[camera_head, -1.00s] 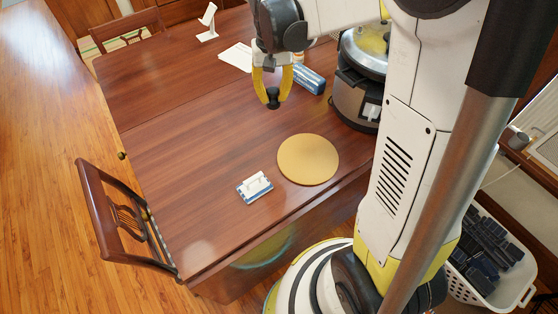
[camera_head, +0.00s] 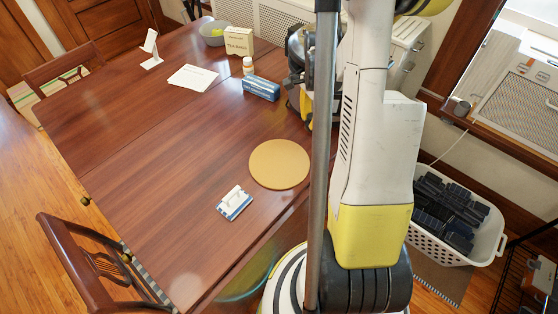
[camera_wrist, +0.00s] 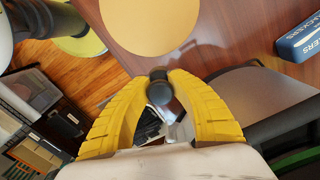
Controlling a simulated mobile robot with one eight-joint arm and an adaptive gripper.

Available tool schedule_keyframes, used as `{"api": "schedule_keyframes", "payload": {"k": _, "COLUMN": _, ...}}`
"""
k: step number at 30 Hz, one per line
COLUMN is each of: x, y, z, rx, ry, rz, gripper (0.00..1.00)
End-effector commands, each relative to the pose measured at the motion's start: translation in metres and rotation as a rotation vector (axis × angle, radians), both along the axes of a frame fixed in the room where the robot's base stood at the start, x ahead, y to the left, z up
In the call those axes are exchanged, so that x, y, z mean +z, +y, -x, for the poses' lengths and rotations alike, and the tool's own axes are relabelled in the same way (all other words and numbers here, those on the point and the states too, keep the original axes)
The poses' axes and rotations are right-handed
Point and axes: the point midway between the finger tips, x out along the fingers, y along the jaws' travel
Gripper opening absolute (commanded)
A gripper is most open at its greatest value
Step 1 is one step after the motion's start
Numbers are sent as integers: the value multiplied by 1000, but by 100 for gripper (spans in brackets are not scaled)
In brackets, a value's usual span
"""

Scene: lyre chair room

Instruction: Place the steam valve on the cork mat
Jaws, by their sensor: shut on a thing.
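The steam valve is a small dark, round-ended piece (camera_wrist: 149,96) in the wrist view. My gripper (camera_wrist: 157,82), with yellow ribbed fingers, is shut on it, holding it between the fingertips. The cork mat (camera_head: 279,164) is a round tan disc lying bare on the wooden table, near its front right edge. It also shows at the top of the wrist view (camera_wrist: 150,22), beyond the fingertips. In the head view my gripper is mostly hidden behind my arm and a grey pole, to the right of the mat and the blue box. The valve cannot be seen there.
A blue box (camera_head: 261,89), a bottle (camera_head: 248,66), a tea box (camera_head: 239,41), a bowl (camera_head: 213,33), paper (camera_head: 192,77) and a white stand (camera_head: 151,50) are farther back. The left middle of the table is clear.

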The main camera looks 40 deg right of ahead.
Motion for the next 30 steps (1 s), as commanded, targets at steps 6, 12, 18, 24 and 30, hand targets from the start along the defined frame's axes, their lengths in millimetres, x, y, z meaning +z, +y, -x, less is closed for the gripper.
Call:
{"api": "schedule_keyframes", "payload": {"k": 6, "x": -30, "y": 40, "z": -9, "rx": -4, "ry": 0, "rz": 0, "gripper": 0}}
{"api": "schedule_keyframes", "payload": {"k": 12, "x": -58, "y": 86, "z": -20, "rx": -4, "ry": 0, "rz": 0, "gripper": 0}}
{"api": "schedule_keyframes", "payload": {"k": 18, "x": -70, "y": 108, "z": -25, "rx": -6, "ry": 0, "rz": 0, "gripper": 0}}
{"api": "schedule_keyframes", "payload": {"k": 24, "x": -89, "y": 110, "z": -26, "rx": -8, "ry": 0, "rz": 0, "gripper": 0}}
{"api": "schedule_keyframes", "payload": {"k": 30, "x": -112, "y": 110, "z": -26, "rx": -8, "ry": 0, "rz": 0, "gripper": 0}}
